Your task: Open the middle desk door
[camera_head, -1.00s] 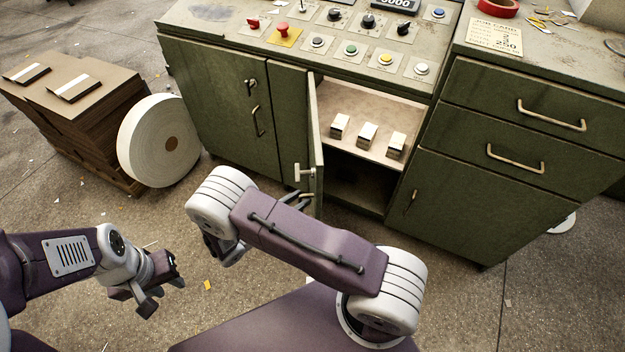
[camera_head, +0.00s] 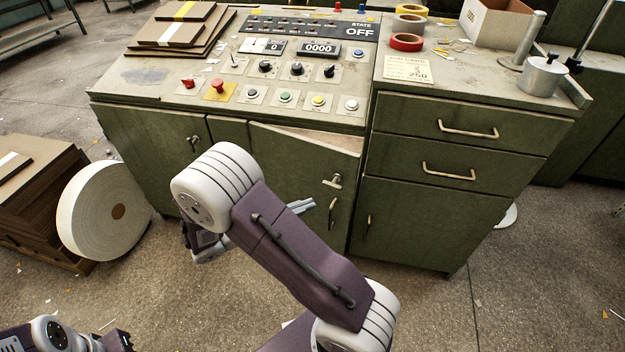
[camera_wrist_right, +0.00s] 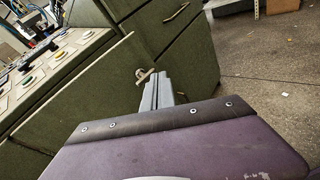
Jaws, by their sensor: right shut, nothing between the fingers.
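The green middle desk door (camera_head: 285,165) stands slightly ajar, hinged at its left side, with a narrow strip of the pale interior (camera_head: 325,141) showing above it. It bears a T-shaped latch (camera_head: 333,182) and a pull handle (camera_head: 332,213) near its right edge. My right gripper (camera_head: 308,205) is shut and empty in front of the door, its fingers pointing right, just left of the pull handle. The wrist view shows its fingers (camera_wrist_right: 158,92) near the latch (camera_wrist_right: 145,75); I cannot tell whether they touch the door. My left gripper (camera_head: 122,342) is partly cut off at bottom left.
A left door (camera_head: 150,145) and a drawer unit (camera_head: 445,160) flank the middle door. The control panel (camera_head: 290,75) lies above. A white roll (camera_head: 90,210) and stacked board (camera_head: 35,165) stand at left. The floor at lower right is clear.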

